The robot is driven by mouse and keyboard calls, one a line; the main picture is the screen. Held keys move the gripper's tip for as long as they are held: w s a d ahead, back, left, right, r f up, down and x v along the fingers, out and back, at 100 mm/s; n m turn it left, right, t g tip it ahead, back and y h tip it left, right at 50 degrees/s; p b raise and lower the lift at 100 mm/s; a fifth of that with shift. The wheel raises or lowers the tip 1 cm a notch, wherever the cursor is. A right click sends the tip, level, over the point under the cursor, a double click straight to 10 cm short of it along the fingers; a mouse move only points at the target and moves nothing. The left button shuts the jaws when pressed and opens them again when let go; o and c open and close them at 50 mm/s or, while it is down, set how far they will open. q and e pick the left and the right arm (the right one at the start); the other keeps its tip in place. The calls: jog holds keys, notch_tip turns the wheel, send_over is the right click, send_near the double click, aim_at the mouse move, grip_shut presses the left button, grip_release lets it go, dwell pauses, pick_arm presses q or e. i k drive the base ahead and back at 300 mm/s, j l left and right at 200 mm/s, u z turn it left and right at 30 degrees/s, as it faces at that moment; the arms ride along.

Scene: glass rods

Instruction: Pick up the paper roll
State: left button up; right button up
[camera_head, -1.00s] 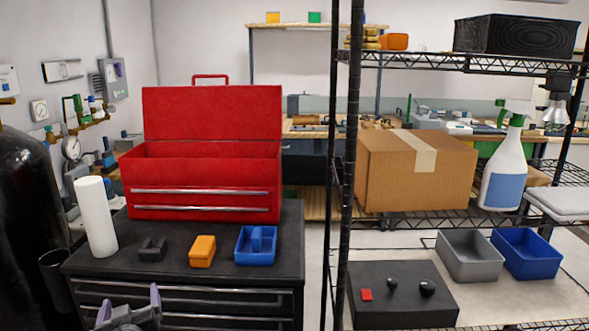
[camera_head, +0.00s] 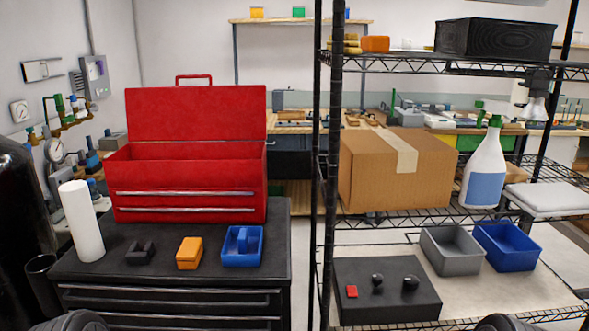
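The white paper roll (camera_head: 82,222) stands upright, leaning slightly in the picture, on the left end of the black cabinet top (camera_head: 190,228). It is left of the open red toolbox (camera_head: 190,205) and apart from it. Nothing is touching the roll. Neither my left nor my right gripper shows in the head view. Only dark rounded parts show at the bottom edge, probably mine.
A dark clamp-like item (camera_head: 140,252), an orange box (camera_head: 189,254) and a blue tray (camera_head: 242,260) sit right of the roll. A dark bin (camera_head: 41,273) is beside the cabinet. A wire shelf with a cardboard box (camera_head: 390,180) stands to the right.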

aim_at(75, 196)
jog(key=i+j+z, duration=0.1)
jog(key=j+z, duration=0.2)
jog(key=j, duration=0.85)
jog(key=j+z, duration=0.3)
jog(key=j, duration=0.85)
